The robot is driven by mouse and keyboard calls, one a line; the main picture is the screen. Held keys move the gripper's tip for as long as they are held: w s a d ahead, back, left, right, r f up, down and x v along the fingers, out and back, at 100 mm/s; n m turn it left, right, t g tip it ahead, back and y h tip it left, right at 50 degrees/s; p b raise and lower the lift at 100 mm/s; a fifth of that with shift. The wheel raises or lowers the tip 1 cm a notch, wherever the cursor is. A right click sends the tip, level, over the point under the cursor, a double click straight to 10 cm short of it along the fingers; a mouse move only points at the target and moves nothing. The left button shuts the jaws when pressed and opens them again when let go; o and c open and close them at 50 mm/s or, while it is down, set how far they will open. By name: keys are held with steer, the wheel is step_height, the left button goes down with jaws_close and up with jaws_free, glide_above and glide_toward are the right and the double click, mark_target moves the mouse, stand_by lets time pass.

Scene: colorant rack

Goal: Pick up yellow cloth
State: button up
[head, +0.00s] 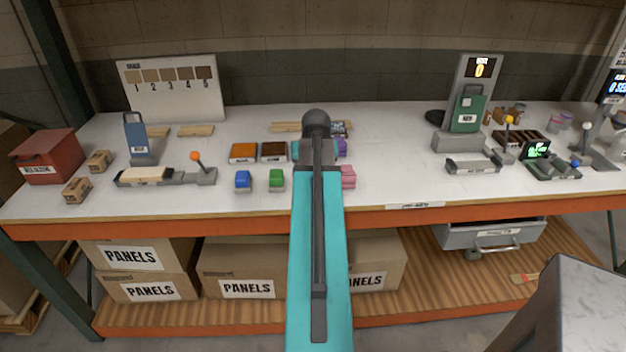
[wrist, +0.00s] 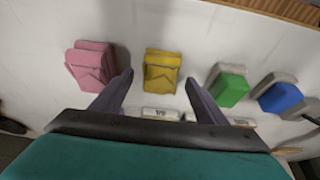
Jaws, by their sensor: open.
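The yellow cloth (wrist: 161,72) lies on the white table top in the wrist view, between and a little beyond my fingertips. My gripper (wrist: 160,82) is open and empty, its two dark fingers apart on either side of the cloth's near end. I cannot tell its height above the table. In the head view my arm hides the yellow cloth.
A pink cloth (wrist: 91,65) lies left of the yellow one. A green cloth (wrist: 229,86) and a blue cloth (wrist: 279,95) lie to the right. In the head view, orange (head: 243,152) and brown (head: 274,151) trays lie behind them. The table's front edge (head: 150,223) is near.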

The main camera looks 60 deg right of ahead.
steer(key=shift+x, duration=1.25)
steer(key=c, duration=1.1)
steer(key=shift+c, duration=0.2)
steer(key=shift+r, duration=0.25)
